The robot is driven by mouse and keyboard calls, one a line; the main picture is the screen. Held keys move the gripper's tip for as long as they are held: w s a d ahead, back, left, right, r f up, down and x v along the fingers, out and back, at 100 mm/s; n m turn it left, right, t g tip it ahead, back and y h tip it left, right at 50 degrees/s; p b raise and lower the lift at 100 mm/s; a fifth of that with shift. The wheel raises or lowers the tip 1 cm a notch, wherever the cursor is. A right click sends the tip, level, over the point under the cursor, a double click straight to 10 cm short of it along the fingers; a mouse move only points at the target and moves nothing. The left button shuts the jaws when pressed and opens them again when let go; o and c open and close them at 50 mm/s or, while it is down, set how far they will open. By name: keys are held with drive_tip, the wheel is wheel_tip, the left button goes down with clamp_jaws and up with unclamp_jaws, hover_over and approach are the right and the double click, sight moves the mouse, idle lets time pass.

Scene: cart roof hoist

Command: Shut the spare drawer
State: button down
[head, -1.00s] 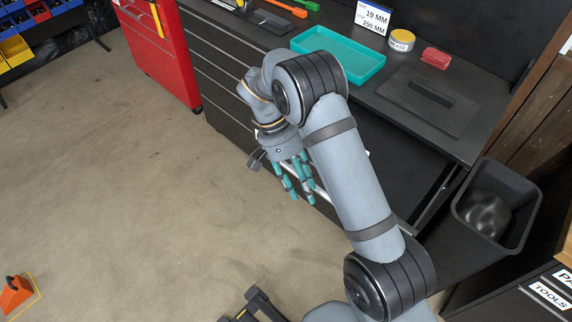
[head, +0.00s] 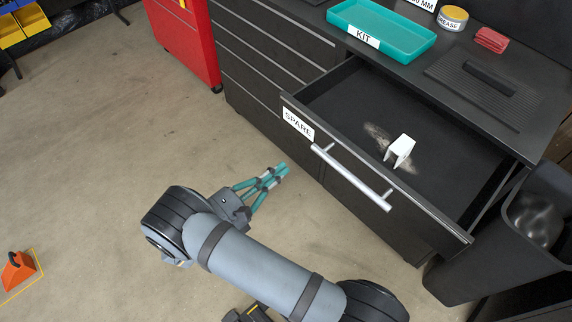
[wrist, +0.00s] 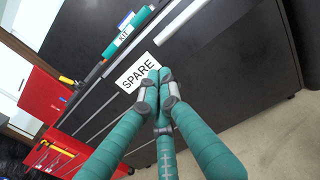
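The spare drawer (head: 375,192) is pulled out from the dark bench. Its front carries a white SPARE label (head: 298,124) and a silver bar handle (head: 350,178). The label also shows in the wrist view (wrist: 137,72), with part of the handle (wrist: 192,22) above it. My gripper (head: 282,168), with teal fingers, is in front of the drawer front, left of the handle and apart from it. In the wrist view its fingertips (wrist: 160,76) come together just below the label, with nothing between them.
A small white bracket-like piece (head: 400,150) lies in the drawer beside a pale smudge. A teal KIT tray (head: 381,30) stands on the bench top. A dark bin (head: 500,245) stands close to the drawer's right end.

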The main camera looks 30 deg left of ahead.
drive_tip(key=p, duration=0.3)
approach(320, 140)
drive_tip(key=x, duration=0.5)
drive_tip(key=shift+r, duration=0.15)
drive_tip(key=shift+p+x, duration=0.3)
drive_tip(key=shift+x, duration=0.6)
